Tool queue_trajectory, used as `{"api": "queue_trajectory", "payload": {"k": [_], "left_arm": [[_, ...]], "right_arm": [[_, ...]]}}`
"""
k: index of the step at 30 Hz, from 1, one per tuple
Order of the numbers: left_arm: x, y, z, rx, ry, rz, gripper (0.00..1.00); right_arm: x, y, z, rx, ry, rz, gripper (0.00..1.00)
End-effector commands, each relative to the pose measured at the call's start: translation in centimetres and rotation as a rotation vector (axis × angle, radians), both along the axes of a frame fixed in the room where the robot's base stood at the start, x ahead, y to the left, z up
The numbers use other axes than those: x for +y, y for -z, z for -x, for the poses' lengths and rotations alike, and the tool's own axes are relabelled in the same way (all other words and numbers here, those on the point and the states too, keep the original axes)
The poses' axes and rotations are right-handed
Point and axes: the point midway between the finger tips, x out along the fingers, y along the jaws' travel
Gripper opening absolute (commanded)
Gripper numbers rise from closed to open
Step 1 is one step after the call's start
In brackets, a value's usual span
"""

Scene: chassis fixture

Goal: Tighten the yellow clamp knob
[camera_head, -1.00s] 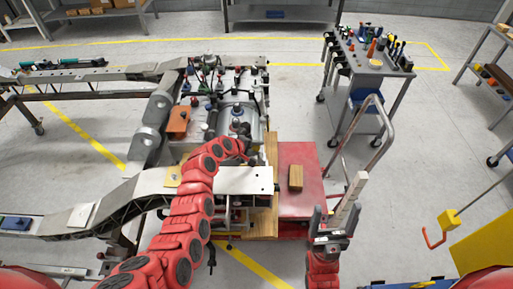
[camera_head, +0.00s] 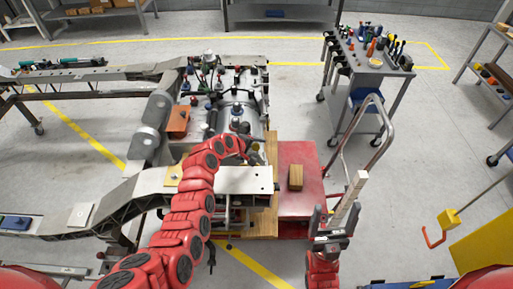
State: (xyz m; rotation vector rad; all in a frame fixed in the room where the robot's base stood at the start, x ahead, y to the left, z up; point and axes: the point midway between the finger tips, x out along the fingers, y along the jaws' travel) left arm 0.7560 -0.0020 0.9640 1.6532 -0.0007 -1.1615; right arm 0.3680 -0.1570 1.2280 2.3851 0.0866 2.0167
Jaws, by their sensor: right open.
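My left arm reaches up from the bottom left over the metal chassis (camera_head: 155,112). Its dark left gripper (camera_head: 252,153) is at the front right of the grey engine unit, above the wooden block. Its fingers are small and dark, so their opening is unclear. A yellow plate with a small knob-like part (camera_head: 174,174) lies on the near chassis rail, left of my left forearm. I cannot tell whether it is the clamp knob. My right gripper (camera_head: 332,222) is open, pointing up beside the red cart. A pale bar (camera_head: 349,199) rises at its right; contact is unclear.
The grey engine unit (camera_head: 240,96) carries several coloured caps. A red cart (camera_head: 300,200) with a wooden block (camera_head: 295,177) and a metal handle stands on the right. A tool trolley (camera_head: 370,65) is behind it.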

Motion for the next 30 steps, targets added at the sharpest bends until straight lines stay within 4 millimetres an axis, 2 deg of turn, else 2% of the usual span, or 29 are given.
{"api": "queue_trajectory", "payload": {"k": [12, 22, 30], "left_arm": [[0.5, -0.7, 0.6, -0.002, 0.001, 0.004, 0.68], [2.8, -3.3, 2.7, -0.004, -0.002, 0.000, 0.68], [5.1, -6.4, 4.9, -0.009, -0.005, 0.001, 0.68]], "right_arm": [[0.0, 0.5, 0.0, 0.000, 0.000, 0.000, 0.80], [0.0, 2.1, 0.0, 0.000, 0.000, 0.000, 0.80], [0.0, 3.9, 0.0, 0.000, 0.000, 0.000, 0.80]]}}
